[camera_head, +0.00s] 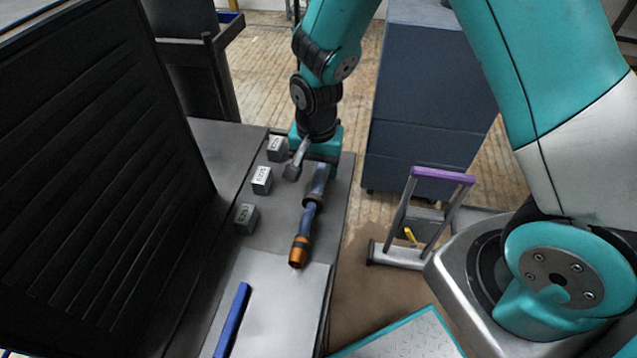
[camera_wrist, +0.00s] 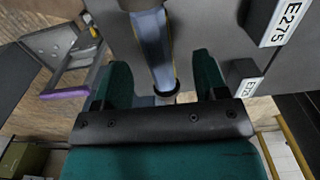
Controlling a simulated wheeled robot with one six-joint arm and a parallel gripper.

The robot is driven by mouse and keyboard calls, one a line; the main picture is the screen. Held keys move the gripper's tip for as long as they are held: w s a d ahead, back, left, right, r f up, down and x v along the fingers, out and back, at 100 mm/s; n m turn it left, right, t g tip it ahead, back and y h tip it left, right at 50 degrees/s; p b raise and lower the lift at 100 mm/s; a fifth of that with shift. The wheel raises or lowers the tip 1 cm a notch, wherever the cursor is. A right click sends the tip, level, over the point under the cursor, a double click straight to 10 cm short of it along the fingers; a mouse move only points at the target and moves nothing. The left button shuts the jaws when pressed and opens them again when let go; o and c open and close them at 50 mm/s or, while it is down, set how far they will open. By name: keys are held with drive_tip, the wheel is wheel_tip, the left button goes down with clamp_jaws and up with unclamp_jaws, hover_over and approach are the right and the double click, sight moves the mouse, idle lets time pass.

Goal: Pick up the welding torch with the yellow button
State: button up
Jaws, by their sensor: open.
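A welding torch (camera_head: 309,217) lies on the grey table, with a blue-grey handle and an orange-brown end toward the front. Its upper end passes under my gripper (camera_head: 317,158). In the wrist view the torch's blue-grey shaft (camera_wrist: 153,50) runs down between the two green fingers of my gripper (camera_wrist: 160,80). The fingers are apart, one on each side of the shaft, with gaps showing. A dark ring circles the shaft near the palm. I see no yellow button on the torch; its far end is hidden by my gripper.
Small labelled grey blocks (camera_head: 262,180) stand left of the torch; one (camera_wrist: 277,22) is near the right finger. A grey rod-like part (camera_head: 296,160) shows beside my gripper. A blue bar (camera_head: 232,320) lies in front. A purple-topped frame (camera_head: 442,176) stands right, off the table.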

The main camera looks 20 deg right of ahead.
sight(318, 179)
drive_tip(key=f, duration=0.2)
drive_tip(key=f+b, duration=0.1)
drive_tip(key=f, duration=0.1)
drive_tip(key=shift+s+d+f, duration=0.1)
drive_tip(key=shift+s, duration=0.1)
drive_tip(key=c, duration=1.1)
